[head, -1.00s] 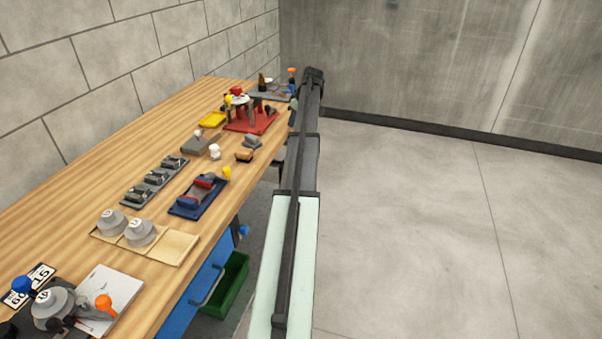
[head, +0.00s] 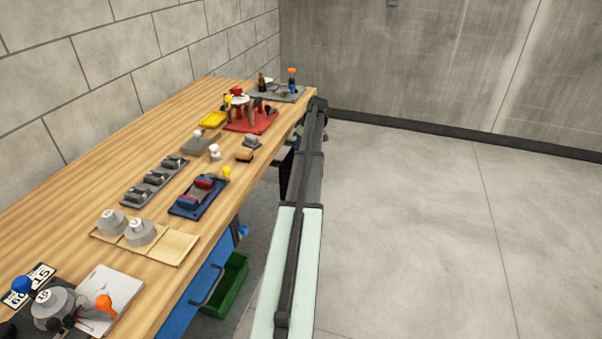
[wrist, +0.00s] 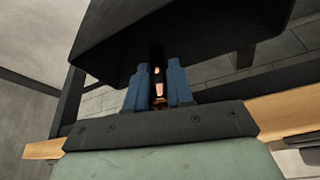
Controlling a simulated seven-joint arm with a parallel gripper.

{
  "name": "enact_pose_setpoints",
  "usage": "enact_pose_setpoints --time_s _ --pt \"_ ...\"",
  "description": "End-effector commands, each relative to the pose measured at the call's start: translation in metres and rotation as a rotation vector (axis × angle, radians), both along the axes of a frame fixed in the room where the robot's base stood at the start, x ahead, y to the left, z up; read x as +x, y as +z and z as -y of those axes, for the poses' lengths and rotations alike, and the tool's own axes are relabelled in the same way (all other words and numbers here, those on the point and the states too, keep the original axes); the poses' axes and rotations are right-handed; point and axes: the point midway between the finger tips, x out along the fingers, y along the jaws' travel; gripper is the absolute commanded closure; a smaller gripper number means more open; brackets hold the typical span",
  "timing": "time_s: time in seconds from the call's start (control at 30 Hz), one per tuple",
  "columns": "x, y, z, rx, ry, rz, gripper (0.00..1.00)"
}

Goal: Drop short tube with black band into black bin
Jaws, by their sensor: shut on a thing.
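In the wrist view the two blue fingers of my gripper (wrist: 158,80) are shut on a short copper tube (wrist: 159,92). A dark band shows around the tube toward its far end, which blends into the dark shape beyond. That large black, flat-sided shape (wrist: 190,35) fills the top of the wrist view, just past the fingertips. It looks like the black bin, but I cannot tell its opening or whether the tube is over it or beside it. In the head view my arm hides the gripper and tube.
The wooden bench (head: 75,215) runs along the wall. A red tray (head: 262,122), a grey tray (head: 292,97) and a blue tray (head: 190,208) stand on it. A green crate (head: 224,285) is below. Open floor lies to the right.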

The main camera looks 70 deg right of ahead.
Motion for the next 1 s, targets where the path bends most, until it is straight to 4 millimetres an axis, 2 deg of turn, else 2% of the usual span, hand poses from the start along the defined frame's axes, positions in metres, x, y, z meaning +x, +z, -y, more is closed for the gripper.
enact_pose_setpoints --time_s 0.2,0.5,0.53,0.83,1.0 --pt "0.0 -0.017 0.0 0.0 0.0 0.0 1.0" --pt "0.0 -0.02 0.0 0.0 0.001 0.0 1.0" --pt "0.0 -0.02 0.0 0.0 0.001 0.0 0.77" --pt "0.0 -0.019 0.0 0.0 0.0 0.0 0.48" --pt "0.0 -0.019 0.0 0.0 0.0 0.0 0.48"
